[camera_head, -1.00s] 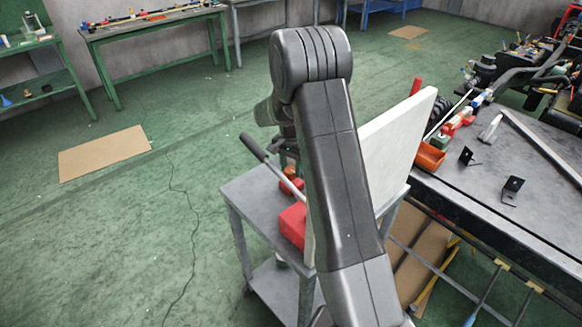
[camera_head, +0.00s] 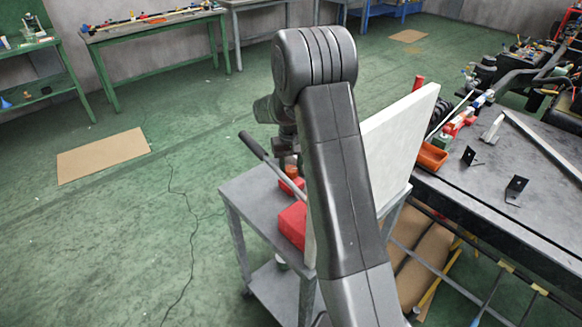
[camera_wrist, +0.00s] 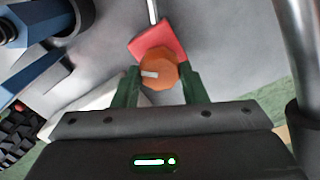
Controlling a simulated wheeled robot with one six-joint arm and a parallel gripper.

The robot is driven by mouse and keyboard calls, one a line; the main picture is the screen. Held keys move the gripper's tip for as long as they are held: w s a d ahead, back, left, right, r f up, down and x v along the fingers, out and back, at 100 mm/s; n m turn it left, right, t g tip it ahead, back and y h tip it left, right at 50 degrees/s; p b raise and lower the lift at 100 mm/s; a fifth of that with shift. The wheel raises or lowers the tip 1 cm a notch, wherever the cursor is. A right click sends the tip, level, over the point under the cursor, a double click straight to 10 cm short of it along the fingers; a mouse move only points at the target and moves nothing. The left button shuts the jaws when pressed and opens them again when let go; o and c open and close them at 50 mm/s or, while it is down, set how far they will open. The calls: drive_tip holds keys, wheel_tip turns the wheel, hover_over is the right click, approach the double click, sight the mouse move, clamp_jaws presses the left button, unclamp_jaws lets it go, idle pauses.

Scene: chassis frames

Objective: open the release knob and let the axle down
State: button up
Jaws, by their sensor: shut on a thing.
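The release knob (camera_wrist: 160,68) is round and orange, with a white pointer mark toward the left in the wrist view. It sits against a red block (camera_wrist: 158,40). The green fingers of my gripper (camera_wrist: 158,76) are closed on the knob from both sides. In the head view, my gripper (camera_head: 288,160) is partly hidden behind my arm, over red parts (camera_head: 292,222) on a grey cart (camera_head: 258,199). A long lever with a dark grip (camera_head: 253,146) slants up beside them. I cannot pick out the axle for certain.
A white upright panel (camera_head: 392,140) stands close to the right of my arm. A dark workbench (camera_head: 468,195) with brackets and an orange bin (camera_head: 432,157) lies beyond. In the wrist view a grey tube (camera_wrist: 300,45) runs close on the right. The floor left is open.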

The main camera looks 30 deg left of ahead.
sight(291, 169)
drive_tip(key=shift+n, duration=1.1)
drive_tip(key=o, duration=1)
drive_tip(key=shift+c, duration=0.2)
wheel_tip(291, 169, up, 14)
drive_tip(key=b, duration=0.1)
drive_tip(key=shift+f, duration=0.1)
wheel_tip(291, 169, down, 14)
drive_tip(key=shift+r+p, duration=0.1)
drive_tip(key=shift+p, duration=0.25)
